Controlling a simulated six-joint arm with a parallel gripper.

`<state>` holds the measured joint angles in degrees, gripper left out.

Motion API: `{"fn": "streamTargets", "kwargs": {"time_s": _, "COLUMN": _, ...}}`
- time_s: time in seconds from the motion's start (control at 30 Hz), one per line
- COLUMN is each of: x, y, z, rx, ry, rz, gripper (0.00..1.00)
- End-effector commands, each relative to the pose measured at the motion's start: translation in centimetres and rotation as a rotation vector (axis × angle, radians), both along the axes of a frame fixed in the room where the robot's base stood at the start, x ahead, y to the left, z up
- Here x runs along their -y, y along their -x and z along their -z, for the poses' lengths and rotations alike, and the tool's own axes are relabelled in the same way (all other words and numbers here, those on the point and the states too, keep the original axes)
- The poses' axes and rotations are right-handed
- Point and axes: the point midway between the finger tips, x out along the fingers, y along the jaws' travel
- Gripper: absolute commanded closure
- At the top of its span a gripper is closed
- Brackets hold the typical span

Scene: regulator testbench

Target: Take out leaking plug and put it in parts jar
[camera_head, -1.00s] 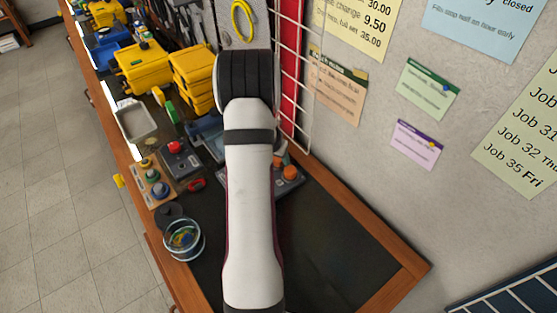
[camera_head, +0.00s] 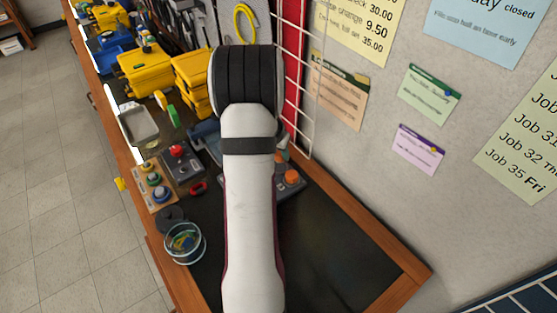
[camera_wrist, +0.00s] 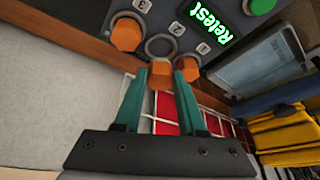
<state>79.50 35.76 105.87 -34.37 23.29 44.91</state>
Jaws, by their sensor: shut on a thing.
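In the wrist view, my gripper (camera_wrist: 160,74) has its teal fingers closed on an orange hexagonal plug (camera_wrist: 161,76). The plug is held just in front of the middle port (camera_wrist: 161,46) of the testbench panel, whose ring shows without a plug in it. Orange plugs sit in the port marked 3 (camera_wrist: 126,34) and the port marked 1 (camera_wrist: 187,68). A green display (camera_wrist: 213,20) reads "Retest". In the head view, the glass parts jar (camera_head: 185,243) stands open near the bench's left edge, with small coloured parts inside. My arm hides the gripper there.
A dark round lid (camera_head: 170,218) lies behind the jar. A button board (camera_head: 154,187) and a box with a red button (camera_head: 180,160) stand farther back. Yellow cases (camera_head: 145,70) fill the back. The bench mat (camera_head: 335,255) at right is clear beside the wall.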

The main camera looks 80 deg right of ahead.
Motion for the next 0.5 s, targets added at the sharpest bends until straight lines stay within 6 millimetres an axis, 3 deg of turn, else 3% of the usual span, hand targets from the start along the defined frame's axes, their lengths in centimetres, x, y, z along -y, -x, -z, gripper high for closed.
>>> {"fn": "streamTargets", "kwargs": {"time_s": 0.3, "x": -3.1, "y": 6.8, "z": -4.4, "rx": 0.001, "ry": 0.003, "rz": 0.007, "gripper": 1.00}}
{"fn": "streamTargets", "kwargs": {"time_s": 0.5, "x": -4.6, "y": 10.0, "z": -6.5, "rx": -0.001, "ry": 0.002, "rz": 0.004, "gripper": 1.00}}
